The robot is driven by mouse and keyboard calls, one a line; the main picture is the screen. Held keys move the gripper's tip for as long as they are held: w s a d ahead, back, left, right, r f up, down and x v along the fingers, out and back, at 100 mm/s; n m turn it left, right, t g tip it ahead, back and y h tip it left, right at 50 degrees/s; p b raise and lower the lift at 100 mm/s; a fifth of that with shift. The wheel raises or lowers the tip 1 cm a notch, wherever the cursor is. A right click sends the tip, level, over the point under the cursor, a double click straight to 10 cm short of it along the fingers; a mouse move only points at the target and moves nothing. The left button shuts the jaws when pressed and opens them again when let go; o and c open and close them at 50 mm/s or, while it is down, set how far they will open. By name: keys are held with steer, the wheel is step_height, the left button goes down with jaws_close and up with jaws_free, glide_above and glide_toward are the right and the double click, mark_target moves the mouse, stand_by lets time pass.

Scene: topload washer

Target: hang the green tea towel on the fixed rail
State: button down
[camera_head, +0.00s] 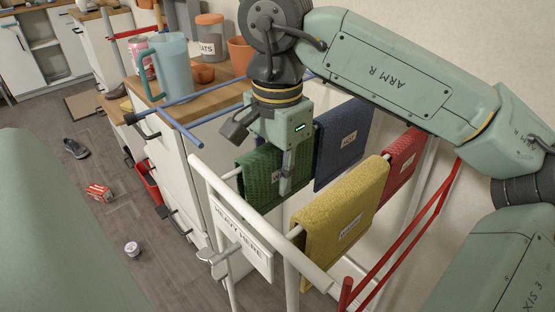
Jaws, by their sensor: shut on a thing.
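The green tea towel (256,184) hangs folded at the left end of the back white rail (231,174) of a white drying rack, beside a blue towel (343,145). My gripper (286,186) points down at the green towel's right side, its fingers shut on the towel near a partly hidden white label. The gripper hides part of the towel's top edge. I cannot tell whether the towel's full weight rests on the rail. No label marks which rail is the fixed one.
A yellow towel (340,215) and a red towel (401,166) hang on the front white rail. A red bar (416,228) runs along the right, blue bars (180,125) at the left. A sign (241,238) hangs at the near end. A worktop with a jug (174,66) stands behind.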

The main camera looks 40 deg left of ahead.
steer(key=shift+f, duration=0.1)
steer(key=c, duration=1.4)
jaws_free()
step_height(320, 180, up, 12)
steer(key=shift+r, duration=0.1)
